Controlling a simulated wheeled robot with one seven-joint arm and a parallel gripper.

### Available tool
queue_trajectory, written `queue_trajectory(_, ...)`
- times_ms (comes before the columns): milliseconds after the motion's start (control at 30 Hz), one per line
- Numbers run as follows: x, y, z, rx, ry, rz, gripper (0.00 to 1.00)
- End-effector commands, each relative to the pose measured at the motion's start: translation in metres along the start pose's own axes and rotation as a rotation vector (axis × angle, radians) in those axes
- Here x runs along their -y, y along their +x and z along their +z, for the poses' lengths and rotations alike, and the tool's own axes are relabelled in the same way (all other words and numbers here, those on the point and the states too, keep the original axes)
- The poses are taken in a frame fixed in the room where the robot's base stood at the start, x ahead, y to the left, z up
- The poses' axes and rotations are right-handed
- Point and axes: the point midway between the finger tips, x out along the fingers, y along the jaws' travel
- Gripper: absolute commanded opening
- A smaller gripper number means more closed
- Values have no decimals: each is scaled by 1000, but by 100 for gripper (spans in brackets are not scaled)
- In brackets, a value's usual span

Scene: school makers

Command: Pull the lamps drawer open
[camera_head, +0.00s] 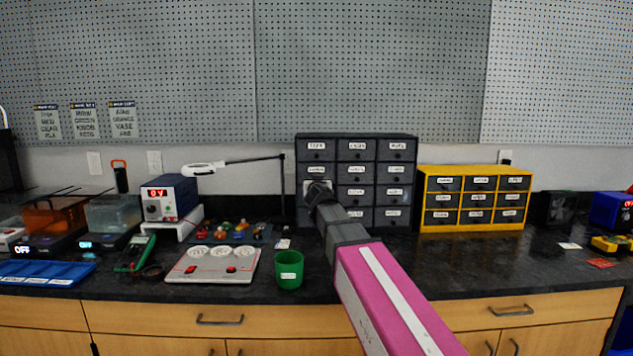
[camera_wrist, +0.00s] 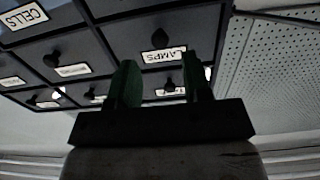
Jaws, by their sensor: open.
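The lamps drawer is in the dark grey drawer cabinet (camera_head: 357,138). In the wrist view, its white LAMPS label (camera_wrist: 163,55) shows upside down, with a dark round knob (camera_wrist: 160,38) beside it. The drawer looks flush with its neighbours. My gripper (camera_head: 317,187) is in front of the cabinet's left column in the head view and hides part of it. In the wrist view my gripper (camera_wrist: 157,68) is open, its two dark green fingers apart, with the LAMPS label seen between them. Nothing is between the fingers. Whether they touch the cabinet I cannot tell.
A yellow drawer cabinet (camera_head: 423,205) stands to the right. A lamp arm (camera_head: 255,160) reaches close on the left. A green cup (camera_head: 289,270) and a white panel (camera_head: 212,268) are on the dark bench.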

Motion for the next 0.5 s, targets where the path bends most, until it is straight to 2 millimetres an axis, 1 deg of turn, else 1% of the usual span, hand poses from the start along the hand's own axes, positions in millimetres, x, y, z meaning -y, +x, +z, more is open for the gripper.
queue_trajectory(33,1,14,0,0,0,0,45)
queue_trajectory(200,1,41,0,0,0,-1,45)
queue_trajectory(333,1,52,0,0,0,-1,45)
queue_trajectory(500,0,53,0,0,0,-1,45)
